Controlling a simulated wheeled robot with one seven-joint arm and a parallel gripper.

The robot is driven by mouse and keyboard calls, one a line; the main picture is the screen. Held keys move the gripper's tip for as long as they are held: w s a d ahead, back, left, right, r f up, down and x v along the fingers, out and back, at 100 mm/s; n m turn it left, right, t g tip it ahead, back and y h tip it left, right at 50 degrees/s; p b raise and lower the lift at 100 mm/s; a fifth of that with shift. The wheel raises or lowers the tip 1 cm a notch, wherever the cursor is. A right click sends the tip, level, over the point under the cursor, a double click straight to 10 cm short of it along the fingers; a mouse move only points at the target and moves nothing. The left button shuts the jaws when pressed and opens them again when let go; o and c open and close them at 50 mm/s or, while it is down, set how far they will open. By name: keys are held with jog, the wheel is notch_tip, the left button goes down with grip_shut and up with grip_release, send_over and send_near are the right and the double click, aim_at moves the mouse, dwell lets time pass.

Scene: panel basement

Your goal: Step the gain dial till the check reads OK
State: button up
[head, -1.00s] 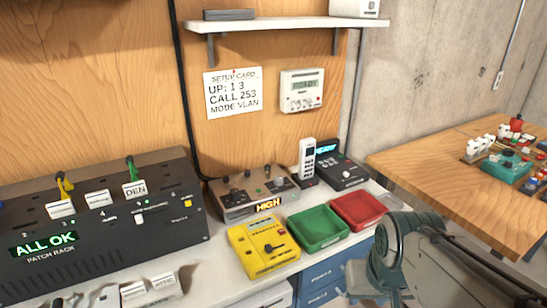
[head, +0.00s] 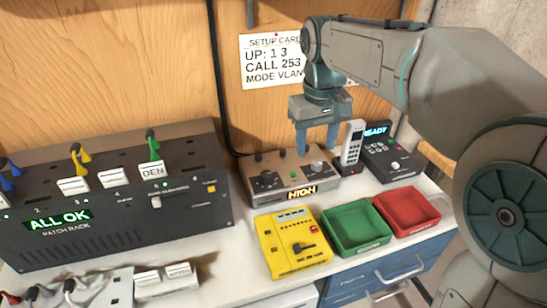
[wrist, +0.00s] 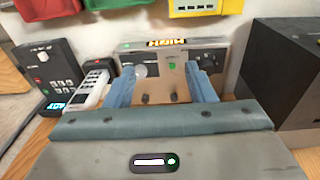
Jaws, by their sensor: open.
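The grey-brown box (head: 268,200) with an amber display reading HIGH (head: 301,193) stands on the white worktop. It has a dark knob (head: 266,180) on its left and a pale knob (head: 318,168) on its right. I cannot tell from any label which is the gain dial. My gripper (head: 316,151) is open and empty, pointing down above the right and rear part of the box. In the wrist view my gripper (wrist: 160,82) has its fingers apart over the box top, and the display (wrist: 165,43) appears upside down.
A yellow device (head: 290,248), a green tray (head: 357,230) and a red tray (head: 407,211) sit in front. A handset (head: 352,143) and a black READY unit (head: 388,160) stand close on the right. The patch rack (head: 110,210) reading ALL OK is left. A setup card (head: 270,62) hangs behind.

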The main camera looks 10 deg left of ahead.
aim_at(266, 173)
jog(key=w+a+r+n+g, duration=0.1)
jog(key=w+a+n, duration=0.2)
jog(key=a, duration=0.9)
jog(key=f, duration=1.3)
jog(key=shift+s+d+f+b, duration=0.2)
jog(key=shift+d+f+b, duration=0.05)
jog(key=shift+b, duration=0.15)
jog(key=shift+m, duration=0.3)
jog(key=c, duration=1)
